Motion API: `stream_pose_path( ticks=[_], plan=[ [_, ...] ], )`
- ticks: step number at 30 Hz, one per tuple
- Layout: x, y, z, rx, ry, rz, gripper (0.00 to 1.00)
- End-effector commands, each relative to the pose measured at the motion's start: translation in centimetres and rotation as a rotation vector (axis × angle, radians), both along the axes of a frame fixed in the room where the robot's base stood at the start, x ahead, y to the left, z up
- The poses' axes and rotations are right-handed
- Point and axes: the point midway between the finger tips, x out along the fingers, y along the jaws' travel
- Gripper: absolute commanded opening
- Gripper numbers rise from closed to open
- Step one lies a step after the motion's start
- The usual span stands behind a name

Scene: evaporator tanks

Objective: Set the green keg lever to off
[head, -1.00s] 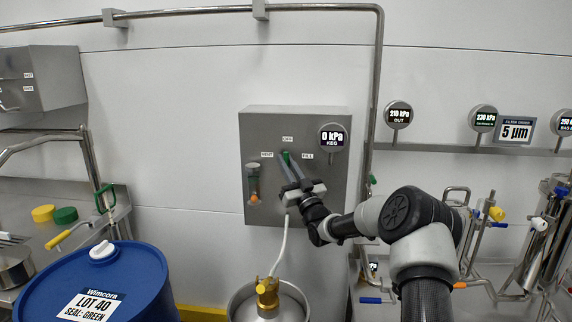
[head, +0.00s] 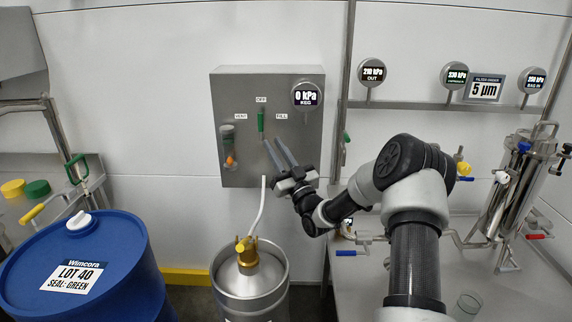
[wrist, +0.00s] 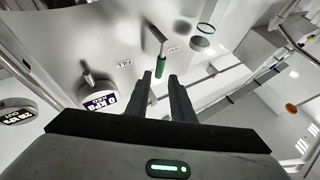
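The green keg lever (head: 261,121) is on the grey control panel (head: 240,160). Its green handle stands upright below the OFF label (head: 261,99), between the VENT label (head: 241,116) and the FILL label (head: 282,116). My gripper (head: 274,141) is below and slightly right of the handle, its two fingers open, apart and empty. In the wrist view, the lever's green handle (wrist: 161,66) shows just beyond the gap between the fingertips (wrist: 161,77). No contact is visible.
The round keg gauge (head: 306,97) reads 0 kPa at the panel's upper right. A flow tube with an orange float (head: 229,160) is left of the lever. A steel keg (head: 250,285) stands below, with a blue drum (head: 80,260) at left.

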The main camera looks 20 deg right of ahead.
Motion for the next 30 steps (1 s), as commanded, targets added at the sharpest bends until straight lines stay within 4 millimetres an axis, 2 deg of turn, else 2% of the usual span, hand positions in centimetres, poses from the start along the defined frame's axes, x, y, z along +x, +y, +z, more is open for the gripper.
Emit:
stream_pose_path(
  ticks=[1,6,13,25,28,30],
  plan=[
    [-1.1,-0.4,-0.6,0.001,0.003,0.0,0.22],
    [-4.0,-1.2,-2.3,0.002,0.003,-0.001,0.22],
    [-6.0,-1.7,-3.5,0.0,0.0,0.0,0.22],
    [-6.2,-1.7,-3.5,-0.005,0.003,0.0,0.22],
    [-5.4,-1.0,-2.4,-0.045,0.035,-0.003,0.22],
    [-4.4,-0.2,-0.9,-0.1,0.085,-0.012,0.22]
  ],
)
